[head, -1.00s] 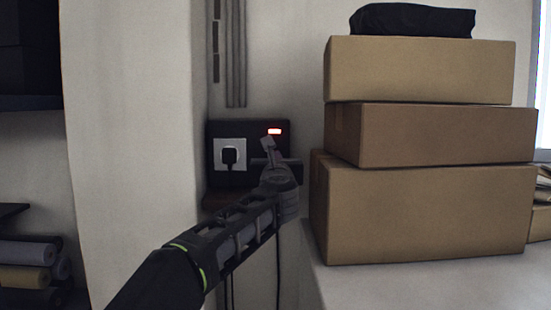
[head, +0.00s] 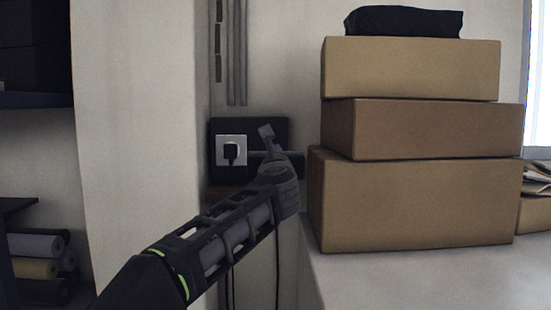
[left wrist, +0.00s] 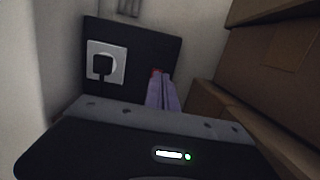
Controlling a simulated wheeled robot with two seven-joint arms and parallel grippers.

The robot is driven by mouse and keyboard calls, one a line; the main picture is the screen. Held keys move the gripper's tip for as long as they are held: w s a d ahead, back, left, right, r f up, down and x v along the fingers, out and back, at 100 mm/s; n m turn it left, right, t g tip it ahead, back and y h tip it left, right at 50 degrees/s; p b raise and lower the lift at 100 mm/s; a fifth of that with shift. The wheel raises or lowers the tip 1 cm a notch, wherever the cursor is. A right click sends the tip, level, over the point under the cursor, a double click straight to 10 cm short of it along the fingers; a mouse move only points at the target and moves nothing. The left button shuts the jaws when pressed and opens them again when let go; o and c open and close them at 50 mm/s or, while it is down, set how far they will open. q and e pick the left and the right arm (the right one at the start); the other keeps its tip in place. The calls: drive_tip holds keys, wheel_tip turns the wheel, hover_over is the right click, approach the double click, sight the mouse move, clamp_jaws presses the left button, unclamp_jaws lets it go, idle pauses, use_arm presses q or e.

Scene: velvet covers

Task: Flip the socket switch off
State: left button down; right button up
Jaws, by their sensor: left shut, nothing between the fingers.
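The black socket panel (head: 281,125) is on the wall, with a white socket plate (head: 222,141) and a black plug (head: 231,152) in it. In the left wrist view the panel (left wrist: 136,45) shows the same plate and plug at its left. My left gripper (head: 266,131) is shut and empty, its fingertips in front of the panel's right part, at the switch. The switch is hidden by the fingers in the head view. A dull red patch of the switch (left wrist: 156,72) shows at the fingertips in the left wrist view; contact is hard to judge. My right gripper is out of view.
Stacked cardboard boxes (head: 415,205) stand on a white surface (head: 400,275) just right of the panel, with a black bag (head: 403,21) on top. A pale wall edge (head: 140,130) and shelves with rolls (head: 35,246) are at the left. Cables hang below the panel.

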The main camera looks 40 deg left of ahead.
use_arm(q)
drive_tip(key=v, duration=0.3)
drive_tip(key=r+b+v, duration=0.1)
drive_tip(key=v, duration=0.1)
drive_tip(key=shift+s+d, duration=0.25)
drive_tip(key=shift+s, duration=0.1)
drive_tip(key=shift+r, duration=0.15)
